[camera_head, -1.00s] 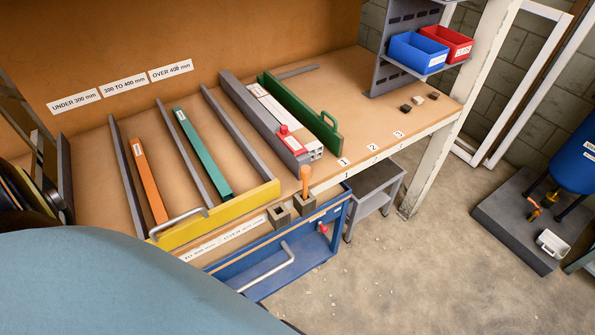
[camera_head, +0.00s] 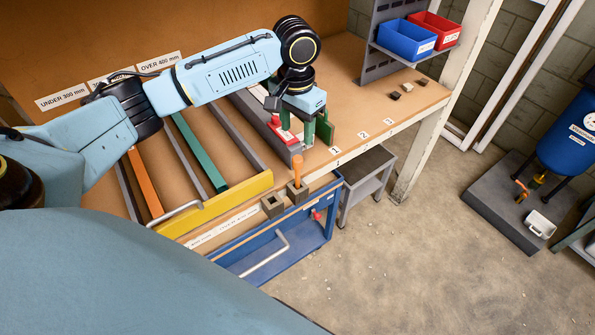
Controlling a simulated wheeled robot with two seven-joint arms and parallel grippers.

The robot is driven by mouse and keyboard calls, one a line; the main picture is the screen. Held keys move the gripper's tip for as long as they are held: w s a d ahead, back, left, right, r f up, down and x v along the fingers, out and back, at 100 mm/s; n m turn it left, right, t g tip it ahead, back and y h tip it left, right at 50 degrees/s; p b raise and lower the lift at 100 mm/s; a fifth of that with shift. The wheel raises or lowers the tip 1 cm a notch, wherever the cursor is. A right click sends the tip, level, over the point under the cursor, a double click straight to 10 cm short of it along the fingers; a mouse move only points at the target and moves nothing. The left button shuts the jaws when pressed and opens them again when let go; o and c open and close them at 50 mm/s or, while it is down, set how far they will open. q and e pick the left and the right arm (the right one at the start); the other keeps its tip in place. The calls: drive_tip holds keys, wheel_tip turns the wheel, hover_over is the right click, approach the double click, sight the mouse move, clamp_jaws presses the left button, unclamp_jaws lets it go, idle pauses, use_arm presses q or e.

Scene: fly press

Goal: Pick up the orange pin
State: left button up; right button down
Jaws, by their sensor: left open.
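The orange pin (camera_head: 297,170) stands upright in a small square holder block (camera_head: 297,191) at the front edge of the bench. A second, empty block (camera_head: 272,206) sits beside it to the left. My left arm reaches in from the left, and my left gripper (camera_head: 296,138) points down, open, just above and beyond the pin in the picture. It is apart from the pin, with nothing seen between its fingers. It partly hides the red clamp piece (camera_head: 284,134) and the green fence (camera_head: 325,126). My right gripper is not in view.
A yellow-fronted rack (camera_head: 225,202) holds an orange bar (camera_head: 146,185) and a green bar (camera_head: 200,150). Below hangs an open blue drawer (camera_head: 262,272). Blue (camera_head: 406,40) and red (camera_head: 437,30) bins sit on a shelf at back right.

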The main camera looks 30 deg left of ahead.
sight(297, 158)
use_arm(q)
drive_tip(key=f, duration=0.6)
drive_tip(key=shift+w+a+f+b, duration=0.15)
drive_tip(key=shift+a+f+b, duration=0.05)
drive_tip(key=shift+a+b, duration=0.2)
drive_tip(key=shift+d+f, duration=0.2)
drive_tip(key=shift+f, duration=1.35)
drive_tip(key=shift+d+f, duration=0.2)
drive_tip(key=shift+f, duration=1.3)
clamp_jaws()
